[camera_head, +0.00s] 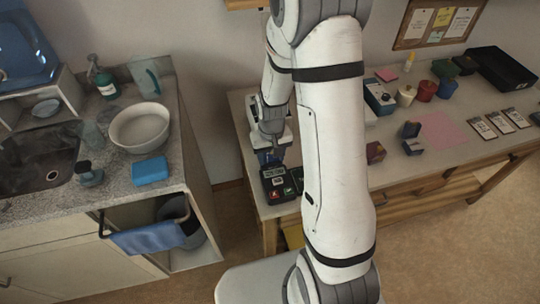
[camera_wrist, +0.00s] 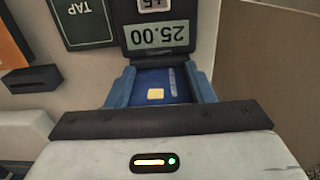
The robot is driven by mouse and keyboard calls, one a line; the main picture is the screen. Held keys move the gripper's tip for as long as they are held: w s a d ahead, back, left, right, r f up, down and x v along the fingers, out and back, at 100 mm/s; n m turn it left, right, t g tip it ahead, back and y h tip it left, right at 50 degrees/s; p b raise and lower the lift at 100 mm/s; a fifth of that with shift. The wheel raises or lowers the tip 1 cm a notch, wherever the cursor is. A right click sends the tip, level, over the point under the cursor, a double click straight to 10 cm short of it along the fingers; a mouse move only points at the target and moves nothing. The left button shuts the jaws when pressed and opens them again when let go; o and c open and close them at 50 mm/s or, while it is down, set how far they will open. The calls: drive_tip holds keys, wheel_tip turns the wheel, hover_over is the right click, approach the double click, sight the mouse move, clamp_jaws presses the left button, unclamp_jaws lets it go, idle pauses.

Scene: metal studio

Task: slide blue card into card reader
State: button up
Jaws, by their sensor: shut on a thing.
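The blue card (camera_wrist: 176,86) has a gold chip and lies between the two blue fingers of my gripper (camera_wrist: 160,78) in the wrist view. My gripper is shut on it. The dark card reader (camera_wrist: 190,52) is just beyond the card, with a display reading 25.00. The card's far edge is right at the reader's near edge; I cannot tell whether any of it is inside a slot. In the head view my gripper (camera_head: 268,157) is just behind the reader (camera_head: 278,184), at the table's left end. The card is not discernible there.
A dark green TAP sign (camera_wrist: 84,22) lies beside the reader. The table (camera_head: 236,108) also holds a pink mat (camera_head: 440,131), several white cards, pots and a black tray (camera_head: 502,68) to the right. A sink counter (camera_head: 180,150) stands left, across a gap.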

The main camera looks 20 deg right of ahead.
drive_tip(key=o, duration=1)
drive_tip(key=shift+r, duration=3.9)
drive_tip(key=shift+r, duration=0.2)
drive_tip(key=s+r+t, duration=0.3)
drive_tip(key=s+r, duration=1.2)
drive_tip(key=shift+s+a+r, duration=0.15)
drive_tip(key=shift+s+r, duration=0.05)
drive_tip(key=shift+s, duration=0.2)
